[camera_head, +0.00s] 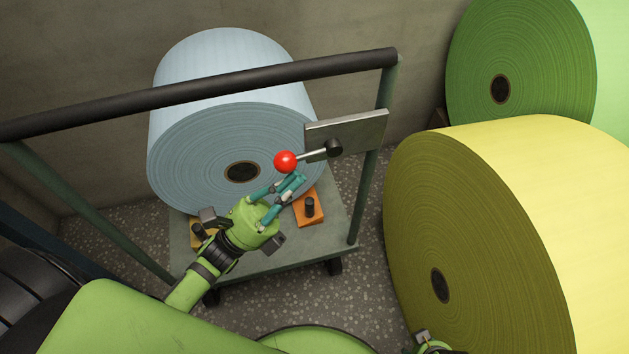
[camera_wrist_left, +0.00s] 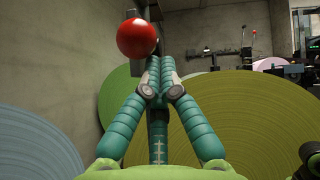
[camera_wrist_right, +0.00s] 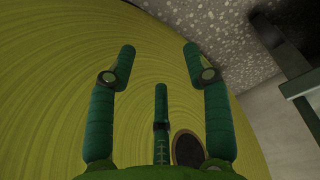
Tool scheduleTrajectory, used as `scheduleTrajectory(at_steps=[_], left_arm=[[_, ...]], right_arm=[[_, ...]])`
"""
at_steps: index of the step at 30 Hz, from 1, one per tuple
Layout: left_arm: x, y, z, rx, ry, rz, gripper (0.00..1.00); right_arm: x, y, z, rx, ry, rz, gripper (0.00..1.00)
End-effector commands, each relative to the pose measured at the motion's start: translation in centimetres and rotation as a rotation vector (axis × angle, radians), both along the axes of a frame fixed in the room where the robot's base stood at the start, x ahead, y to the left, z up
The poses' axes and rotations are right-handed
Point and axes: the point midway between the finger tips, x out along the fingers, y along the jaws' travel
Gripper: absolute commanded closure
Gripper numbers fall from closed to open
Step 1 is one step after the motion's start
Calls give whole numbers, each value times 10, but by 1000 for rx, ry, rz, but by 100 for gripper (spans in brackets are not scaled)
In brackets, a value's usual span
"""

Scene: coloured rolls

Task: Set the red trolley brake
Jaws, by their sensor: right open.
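The brake lever has a red ball knob (camera_head: 285,161) on a thin metal rod. The rod runs right to a black pivot (camera_head: 334,148) on a grey plate (camera_head: 355,130) fixed to the trolley frame. My left gripper (camera_head: 296,181) is shut, its fingertips just below and right of the knob. In the left wrist view the red knob (camera_wrist_left: 137,38) shows beyond and left of the closed fingertips (camera_wrist_left: 157,62), not between them. Whether they touch it I cannot tell. My right gripper (camera_wrist_right: 160,50) is open and empty, in front of the yellow roll.
A pale blue roll (camera_head: 205,150) lies on the trolley deck (camera_head: 335,228), beside an orange block (camera_head: 308,209). A dark handrail (camera_head: 220,88) spans above it. A large yellow roll (camera_head: 470,240) and a green roll (camera_head: 520,70) stand at the right. A concrete wall (camera_head: 100,60) is behind.

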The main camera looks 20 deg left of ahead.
Motion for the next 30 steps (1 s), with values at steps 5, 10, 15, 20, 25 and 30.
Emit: scheduleTrajectory(at_steps=[5, 10, 15, 20, 25, 30], left_arm=[[-1, 1, 4, 30, 18, 0, 100], [-1, 2, 4, 42, 28, 0, 100], [-1, 2, 3, 45, 30, -1, 100], [-1, 2, 3, 45, 30, -1, 100], [-1, 2, 3, 45, 30, -1, 100], [1, 2, 0, 45, 29, 0, 100]], right_arm=[[-10, -1, -15, -1, 14, 2, 50], [-15, -2, -23, -1, 19, 3, 50], [-16, -2, -26, -1, 19, 4, 50], [-16, -2, -26, -2, 19, 4, 50], [-16, -2, -26, -2, 19, 4, 50], [-15, -2, -26, -3, 22, 3, 50]])
